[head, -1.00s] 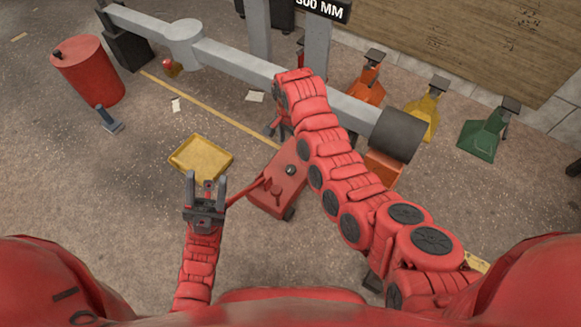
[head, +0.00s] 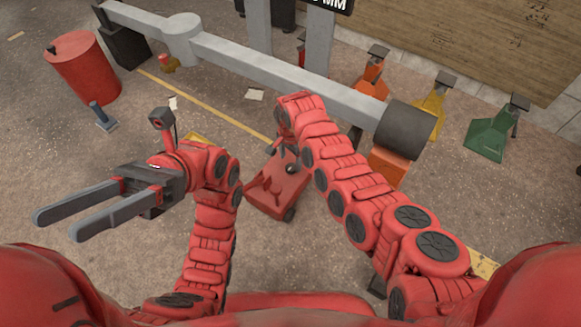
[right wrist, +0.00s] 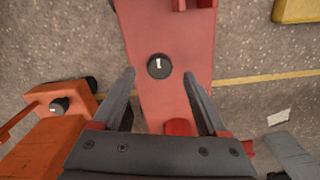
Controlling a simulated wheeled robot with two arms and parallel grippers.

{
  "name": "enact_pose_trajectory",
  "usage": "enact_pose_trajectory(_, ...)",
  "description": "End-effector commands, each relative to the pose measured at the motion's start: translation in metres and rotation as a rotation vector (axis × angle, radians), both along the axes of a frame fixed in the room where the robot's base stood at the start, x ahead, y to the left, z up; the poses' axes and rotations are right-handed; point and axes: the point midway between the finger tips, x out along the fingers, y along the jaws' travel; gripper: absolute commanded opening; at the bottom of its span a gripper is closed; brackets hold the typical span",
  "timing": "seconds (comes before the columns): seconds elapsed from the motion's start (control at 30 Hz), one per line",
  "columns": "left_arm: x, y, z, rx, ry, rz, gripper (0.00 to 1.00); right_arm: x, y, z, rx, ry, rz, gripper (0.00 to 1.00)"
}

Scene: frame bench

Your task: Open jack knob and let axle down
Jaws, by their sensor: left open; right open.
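The red floor jack (head: 270,197) stands on the floor below the grey axle beam (head: 250,62). Its round black knob (head: 291,168) has a white mark, which shows in the right wrist view (right wrist: 159,66). My right gripper (right wrist: 160,77) is open above the jack, with its fingertips on either side of the knob in that view; I cannot tell whether they touch it. In the head view the right arm hides part of the jack and beam. My left gripper (head: 57,226) is open and empty, raised at the left, pointing left.
A red drum (head: 85,68) and a grey-handled tool (head: 103,116) are at the left. A yellow tray (right wrist: 297,10) lies near the jack. An orange unit with a black knob (right wrist: 60,105) is beside it. Orange, yellow (head: 430,106) and green (head: 492,132) stands line the back right.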

Motion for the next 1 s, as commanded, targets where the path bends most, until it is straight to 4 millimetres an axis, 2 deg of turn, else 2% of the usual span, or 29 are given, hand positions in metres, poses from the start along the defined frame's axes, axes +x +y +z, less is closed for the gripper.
enact_pose_trajectory(0.03, -0.011, 0.007, -0.002, -0.033, -0.067, -0.029, 0.5, -0.001, 0.0, -0.008, -0.001, 0.002, 0.0, 0.76)
enact_pose_trajectory(0.2, -0.04, 0.034, -0.011, -0.142, -0.266, -0.132, 0.5, -0.001, -0.001, -0.022, -0.003, 0.004, 0.001, 0.76)
enact_pose_trajectory(0.4, -0.062, 0.059, -0.028, -0.239, -0.449, -0.238, 0.5, 0.001, 0.0, -0.033, -0.001, -0.001, 0.001, 0.76)
enact_pose_trajectory(0.6, -0.069, 0.072, -0.038, -0.286, -0.539, -0.292, 0.5, 0.0, 0.0, -0.038, -0.001, 0.0, 0.001, 0.76)
enact_pose_trajectory(0.9, -0.069, 0.074, -0.039, -0.293, -0.551, -0.302, 0.5, 0.0, 0.0, -0.039, -0.001, 0.001, 0.001, 0.76)
enact_pose_trajectory(0.93, -0.069, 0.074, -0.039, -0.293, -0.551, -0.302, 0.5, 0.0, 0.0, -0.039, -0.001, 0.001, 0.001, 0.74)
enact_pose_trajectory(1.0, -0.069, 0.074, -0.039, -0.292, -0.55, -0.301, 0.5, 0.0, 0.0, -0.039, -0.001, 0.001, 0.001, 0.62)
